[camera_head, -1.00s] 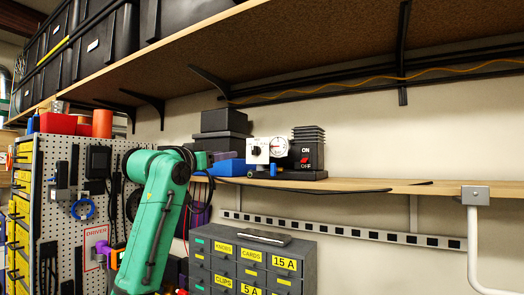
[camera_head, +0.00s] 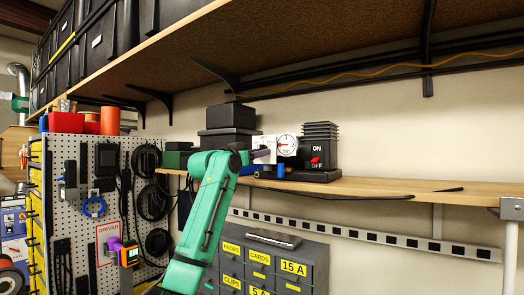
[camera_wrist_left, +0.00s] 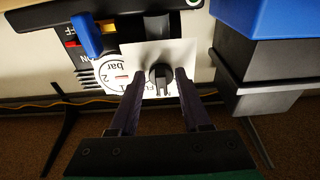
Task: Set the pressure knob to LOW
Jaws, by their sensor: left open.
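The pressure knob (camera_wrist_left: 160,76) is a black knob on a white panel (camera_wrist_left: 172,50), which stands on the wooden shelf. In the left wrist view, seen upside down, the knob sits between the fingertips of my left gripper (camera_wrist_left: 159,80). The fingers are open, one on either side of the knob; contact cannot be told. In the head view my left gripper (camera_head: 262,154) is in front of the white panel (camera_head: 257,142) and hides the knob. The gauge (camera_head: 286,145) is beside the panel. The knob's setting and its LOW mark cannot be read. My right gripper is not in view.
A black ON/OFF switch box (camera_head: 318,145) with a red switch stands right of the gauge. Black boxes (camera_head: 228,117) are stacked to the left. The wooden shelf (camera_head: 400,185) is mostly clear to the right. An upper shelf (camera_head: 330,55) overhangs, with dark brackets.

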